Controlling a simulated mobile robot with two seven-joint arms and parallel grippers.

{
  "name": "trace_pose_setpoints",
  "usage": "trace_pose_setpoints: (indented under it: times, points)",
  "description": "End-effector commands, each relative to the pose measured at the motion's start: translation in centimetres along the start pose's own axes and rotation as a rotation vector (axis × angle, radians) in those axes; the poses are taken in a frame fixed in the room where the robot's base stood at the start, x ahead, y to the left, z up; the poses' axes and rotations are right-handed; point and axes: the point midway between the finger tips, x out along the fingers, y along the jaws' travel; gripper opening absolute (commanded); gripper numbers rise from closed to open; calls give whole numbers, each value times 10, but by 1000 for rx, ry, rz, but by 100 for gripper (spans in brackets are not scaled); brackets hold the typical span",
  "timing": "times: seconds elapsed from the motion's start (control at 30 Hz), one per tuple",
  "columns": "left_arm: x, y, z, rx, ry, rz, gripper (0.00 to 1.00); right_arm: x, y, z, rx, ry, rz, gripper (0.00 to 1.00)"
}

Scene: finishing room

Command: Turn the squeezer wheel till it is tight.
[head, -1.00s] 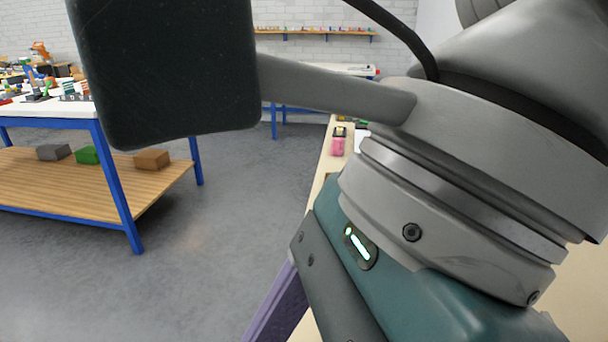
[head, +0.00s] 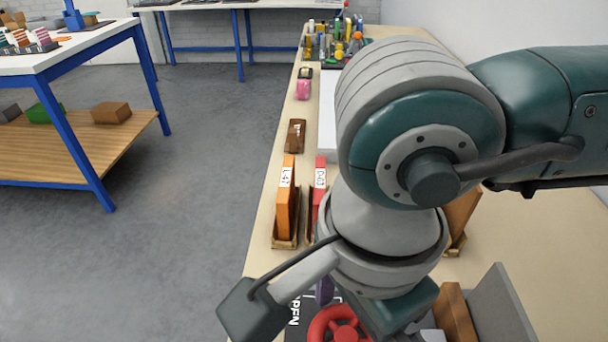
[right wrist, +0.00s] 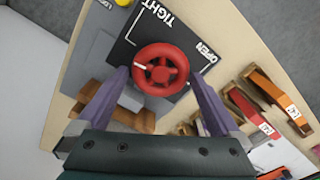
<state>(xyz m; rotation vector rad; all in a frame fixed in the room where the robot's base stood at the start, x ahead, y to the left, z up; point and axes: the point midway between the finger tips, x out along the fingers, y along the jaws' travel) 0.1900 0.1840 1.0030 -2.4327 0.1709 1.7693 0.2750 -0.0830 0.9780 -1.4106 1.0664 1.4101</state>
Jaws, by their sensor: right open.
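The red squeezer wheel (right wrist: 161,69) sits on a black panel (right wrist: 128,51) lettered TIGHT and OPEN in the right wrist view. A white mark on the wheel lies left of its hub, toward neither word. The wheel also shows at the bottom of the head view (head: 346,333), partly cut off and partly behind my right arm. My right gripper (right wrist: 157,76) is open, with its two purple fingers pointing at the wheel, one toward each side. Whether the fingers touch the rim cannot be told. My left gripper is not in view.
An orange binder (head: 286,208) and a red one (head: 320,187) stand in wooden holders beyond the wheel. A brown item (head: 296,135) and a pink item (head: 303,89) lie farther along the bench. A wooden block (right wrist: 135,118) is near the panel. Open floor (head: 190,235) lies left.

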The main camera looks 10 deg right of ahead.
Motion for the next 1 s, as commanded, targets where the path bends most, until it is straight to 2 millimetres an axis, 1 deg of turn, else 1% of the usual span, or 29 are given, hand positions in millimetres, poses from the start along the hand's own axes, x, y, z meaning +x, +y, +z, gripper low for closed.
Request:
trace_pose_setpoints:
  times: [0.1,0.3,0.83,0.87,1.0]
  points:
    - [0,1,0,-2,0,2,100,4,0,0,0,0,0,100]
    - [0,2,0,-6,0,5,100,4,0,0,0,-1,-1,99]
    - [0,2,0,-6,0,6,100,3,0,0,0,-2,0,39]
    - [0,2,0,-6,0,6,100,3,0,0,0,-2,0,36]
    - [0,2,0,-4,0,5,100,3,0,0,0,-2,0,36]
